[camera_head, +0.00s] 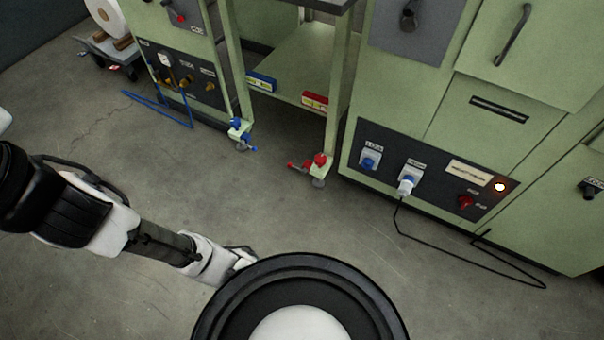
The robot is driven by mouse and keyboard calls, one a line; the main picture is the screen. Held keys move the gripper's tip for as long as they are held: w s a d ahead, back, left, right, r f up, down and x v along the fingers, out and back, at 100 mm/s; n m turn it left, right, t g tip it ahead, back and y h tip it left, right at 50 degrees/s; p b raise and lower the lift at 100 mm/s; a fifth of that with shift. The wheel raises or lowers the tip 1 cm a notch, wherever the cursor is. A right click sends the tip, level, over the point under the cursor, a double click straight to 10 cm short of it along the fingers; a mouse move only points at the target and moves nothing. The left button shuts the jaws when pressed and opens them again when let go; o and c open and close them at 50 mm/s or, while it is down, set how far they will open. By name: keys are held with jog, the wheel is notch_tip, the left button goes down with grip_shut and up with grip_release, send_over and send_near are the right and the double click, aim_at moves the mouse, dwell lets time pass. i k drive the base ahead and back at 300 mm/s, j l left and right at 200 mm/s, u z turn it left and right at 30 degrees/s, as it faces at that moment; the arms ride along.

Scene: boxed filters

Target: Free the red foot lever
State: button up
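The red foot lever (298,166) is at the foot of the right front leg of a green bench. It sticks out to the left from a pale bracket, close above the floor. A red knob (320,159) sits on the same bracket, beside the lever. My gripper (247,260) is low in the view, left of centre, well in front of the lever and apart from it. It is partly hidden behind a dark round part, so its fingers do not show clearly.
A similar blue foot lever (244,137) is on the left leg. A blue box (262,81) and a red box (315,101) lie on the bench shelf. A black cable (455,252) and a blue hose (160,108) lie on the floor. The floor before the bench is clear.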

aim_at(305, 170)
jog(key=i+l+u, duration=0.15)
jog(key=i+u, duration=0.2)
jog(key=i+l+u, duration=0.35)
jog(key=k+j, duration=0.05)
jog(key=j, duration=0.05)
